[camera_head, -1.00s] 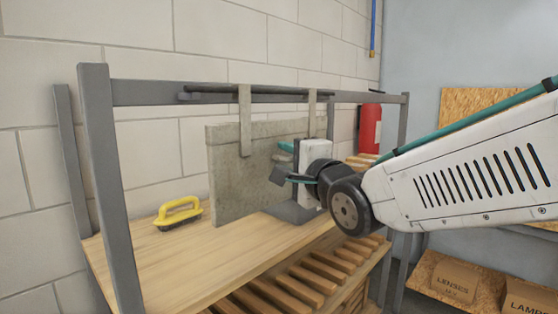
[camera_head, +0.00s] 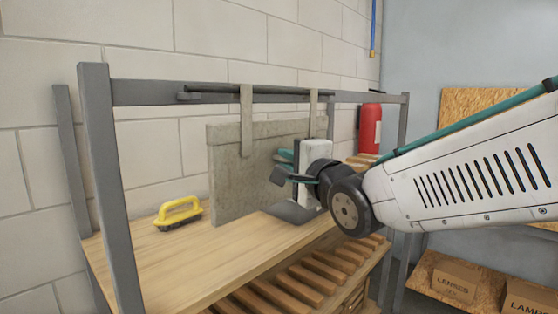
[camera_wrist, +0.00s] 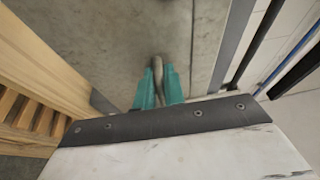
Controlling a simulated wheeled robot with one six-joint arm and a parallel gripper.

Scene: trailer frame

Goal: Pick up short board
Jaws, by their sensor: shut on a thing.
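The short board (camera_head: 232,175) is a grey, concrete-like panel in the head view. It is upright, with two straps (camera_head: 246,120) reaching up to the frame's top rail. My gripper (camera_head: 284,167) is at the board's right part, on the near face. In the wrist view, its teal fingers (camera_wrist: 158,88) are closed around a small grey, rounded piece that looks like a handle on the board (camera_wrist: 120,40). Whether the straps still rest on the rail is not clear. The board's right part is partly hidden by my gripper.
A metal frame (camera_head: 108,190) with a top rail surrounds a wooden shelf (camera_head: 180,260). A yellow brush (camera_head: 180,211) lies on it, left of the board. A red extinguisher (camera_head: 370,128) stands behind at right. Cardboard boxes (camera_head: 455,280) sit at lower right.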

